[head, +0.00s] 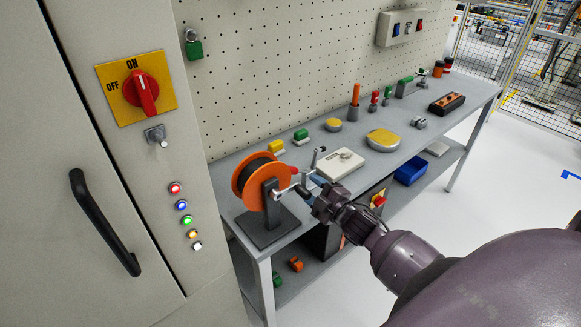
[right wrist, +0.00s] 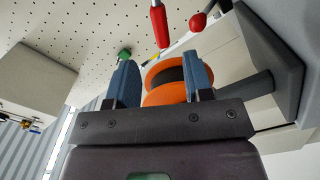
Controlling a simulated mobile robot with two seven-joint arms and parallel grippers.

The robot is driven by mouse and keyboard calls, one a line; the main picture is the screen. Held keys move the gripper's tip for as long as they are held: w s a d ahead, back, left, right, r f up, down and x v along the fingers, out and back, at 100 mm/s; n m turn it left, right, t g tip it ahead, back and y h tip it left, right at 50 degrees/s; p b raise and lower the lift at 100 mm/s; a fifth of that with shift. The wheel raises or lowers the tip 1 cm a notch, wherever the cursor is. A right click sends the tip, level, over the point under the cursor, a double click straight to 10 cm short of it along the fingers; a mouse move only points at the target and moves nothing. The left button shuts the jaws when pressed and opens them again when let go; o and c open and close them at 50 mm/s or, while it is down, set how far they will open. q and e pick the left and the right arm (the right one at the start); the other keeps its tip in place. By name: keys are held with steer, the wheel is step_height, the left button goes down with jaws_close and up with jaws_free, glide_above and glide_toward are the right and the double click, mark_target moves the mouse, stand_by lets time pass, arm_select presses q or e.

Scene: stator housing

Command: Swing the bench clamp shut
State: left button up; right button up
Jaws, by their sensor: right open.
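What seems to be the bench clamp, a small metal piece with a red part (head: 306,174), is on the bench just beyond my right gripper (head: 310,187). The gripper hides part of it, and its exact lever angle cannot be told. In the right wrist view a red handle (right wrist: 159,26) stands ahead of the fingertips, apart from them. My right gripper also shows there (right wrist: 161,76), its two blue fingers spread with nothing held between them. My left gripper is not in view.
An orange spool (head: 243,181) on a dark stand is left of my right gripper. A white device (head: 339,164) lies behind it on the grey bench (head: 225,172). A red-ended lever (right wrist: 198,22) shows in the wrist view. A pegboard backs the bench.

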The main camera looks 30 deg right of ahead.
mark_target(292, 173)
steer(key=w, duration=0.6)
steer(key=w+a, duration=0.1)
steer(key=w, duration=0.3)
steer(key=shift+s, duration=0.1)
jaws_close()
